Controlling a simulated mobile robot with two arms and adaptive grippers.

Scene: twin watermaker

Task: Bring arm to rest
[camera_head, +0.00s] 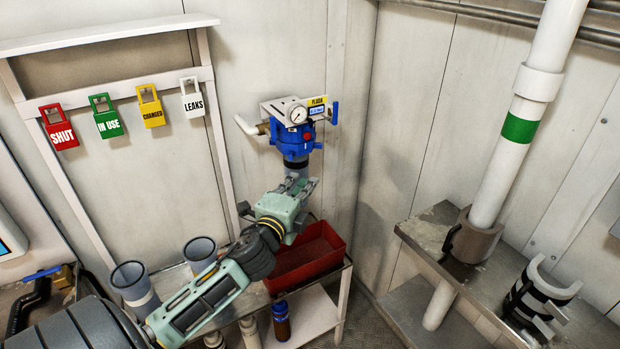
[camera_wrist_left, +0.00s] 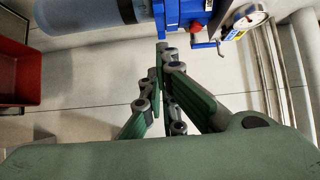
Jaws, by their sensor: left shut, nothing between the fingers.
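My left arm comes in from the lower left in the head view. Its gripper (camera_head: 306,186) is at the corner of the room, just below the blue filter unit (camera_head: 292,138) with its gauge. In the left wrist view the gripper (camera_wrist_left: 162,60) is shut, its fingertips together and empty. The blue unit (camera_wrist_left: 186,12) is just beyond the fingertips there, with a grey-blue cylinder (camera_wrist_left: 85,14) beside it. I cannot tell whether the fingertips touch the unit. My right gripper is not in view.
A red tray (camera_head: 318,262) sits on a white stand under the gripper. Grey cups (camera_head: 200,250) and a brown bottle (camera_head: 281,320) are near my forearm. Tags hang on the left rack (camera_head: 110,95). A white pipe (camera_head: 505,160) and holder (camera_head: 535,300) are on the right bench.

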